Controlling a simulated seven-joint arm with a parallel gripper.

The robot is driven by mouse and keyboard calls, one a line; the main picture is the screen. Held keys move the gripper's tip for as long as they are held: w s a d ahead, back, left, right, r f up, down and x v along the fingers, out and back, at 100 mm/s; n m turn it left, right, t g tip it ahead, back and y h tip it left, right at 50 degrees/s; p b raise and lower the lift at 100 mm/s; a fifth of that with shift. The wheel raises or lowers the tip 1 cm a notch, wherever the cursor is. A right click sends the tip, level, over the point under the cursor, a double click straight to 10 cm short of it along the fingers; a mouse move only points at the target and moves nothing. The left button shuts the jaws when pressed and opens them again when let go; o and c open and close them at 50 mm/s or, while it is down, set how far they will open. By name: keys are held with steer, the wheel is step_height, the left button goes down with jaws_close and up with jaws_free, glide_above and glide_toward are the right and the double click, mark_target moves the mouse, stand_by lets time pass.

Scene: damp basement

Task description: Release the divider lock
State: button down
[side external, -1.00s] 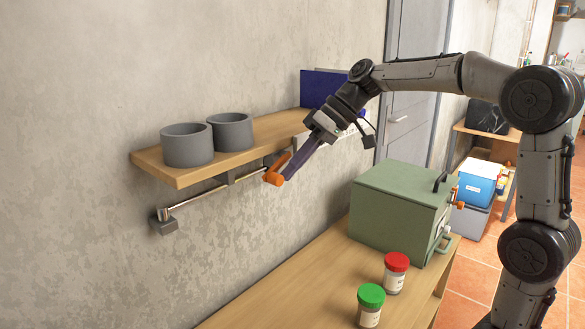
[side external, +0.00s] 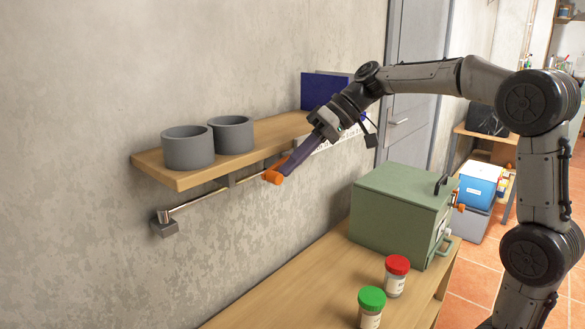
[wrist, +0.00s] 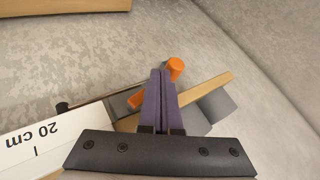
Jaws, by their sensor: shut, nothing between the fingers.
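An orange lever with a round knob (side external: 272,177) sits on the metal rail under the wooden shelf; I take it to be the divider lock. In the wrist view the knob (wrist: 176,69) shows just right of my fingertips, and another orange part (wrist: 136,100) shows left of the fingers. My gripper (side external: 284,173) has long purple fingers, shut with nothing between them. Its tips (wrist: 160,72) are right at the lever, beside the knob; I cannot tell whether they touch. The fingers hide part of the lever. A dark blue panel (side external: 320,88) stands on the shelf's far end.
Two grey pots (side external: 188,148) stand on the shelf (side external: 178,178). A white scale marked 20 cm (wrist: 40,133) runs along it. Below, a green box (side external: 400,205), a red-lidded jar (side external: 397,278) and a green-lidded jar (side external: 371,308) stand on the bench. Air left of my gripper is clear.

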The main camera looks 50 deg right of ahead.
steer(key=s+d+r, duration=0.4)
steer(key=d+r, duration=0.2)
steer(key=d, duration=0.4)
steer(key=s+f+m+t+y, duration=0.4)
steer(key=f+m+t+y, duration=0.3)
steer(key=f+m+t, duration=0.45)
steer(key=w+a+r+m+g, duration=0.1)
steer(key=w+a+r+m, duration=0.1)
steer(key=w+a, duration=0.5)
steer(key=shift+a, duration=1.55)
